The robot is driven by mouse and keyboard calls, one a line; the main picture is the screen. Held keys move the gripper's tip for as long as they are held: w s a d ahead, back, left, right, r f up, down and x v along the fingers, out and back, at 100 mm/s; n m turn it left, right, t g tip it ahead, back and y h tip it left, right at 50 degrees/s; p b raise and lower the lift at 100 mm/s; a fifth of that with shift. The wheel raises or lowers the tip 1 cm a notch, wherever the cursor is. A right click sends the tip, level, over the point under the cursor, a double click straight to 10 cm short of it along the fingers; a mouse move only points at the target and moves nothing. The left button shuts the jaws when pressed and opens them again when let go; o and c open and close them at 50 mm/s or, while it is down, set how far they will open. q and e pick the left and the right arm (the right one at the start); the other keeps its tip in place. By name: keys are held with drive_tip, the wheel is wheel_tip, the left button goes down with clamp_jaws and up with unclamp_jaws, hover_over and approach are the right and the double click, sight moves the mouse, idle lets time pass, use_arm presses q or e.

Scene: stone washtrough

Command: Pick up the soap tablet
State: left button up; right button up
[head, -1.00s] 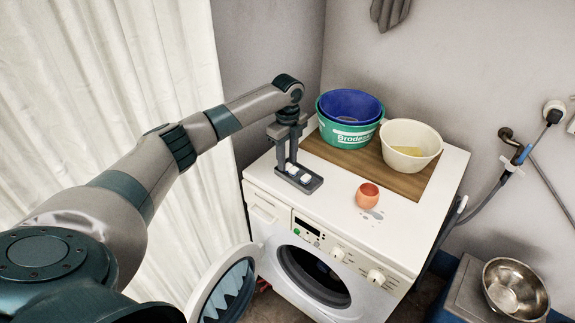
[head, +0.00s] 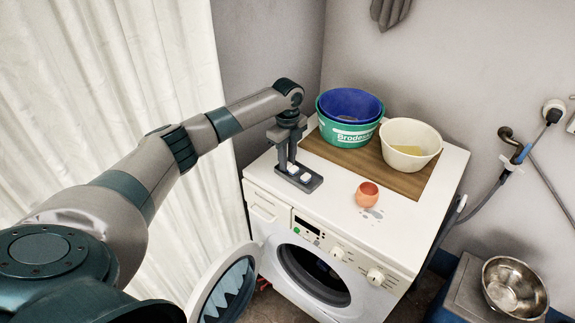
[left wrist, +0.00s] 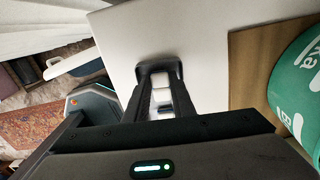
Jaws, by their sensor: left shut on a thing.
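A small dark tray (head: 312,184) stands on the washing machine's top near its left front corner. White soap tablets lie in it; one (head: 305,178) shows clear of the fingers, toward the tray's front end. My left gripper (head: 287,166) points down into the tray's back part, shut on another white tablet (head: 293,168) that is partly hidden by the fingers. In the left wrist view the tray (left wrist: 158,67) shows beyond the fingertips, with white tablets (left wrist: 168,81) between the dark fingers. My right gripper is not in view.
On the wooden board (head: 397,181) stand a blue basin in a green tub (head: 348,138) and a cream bowl (head: 411,158). An orange cup (head: 367,195) stands on the white machine top (head: 335,190), near a small wet patch. The machine's round door (head: 228,285) hangs open.

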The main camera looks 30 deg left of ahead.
use_arm(q)
drive_tip(key=shift+r, duration=0.15)
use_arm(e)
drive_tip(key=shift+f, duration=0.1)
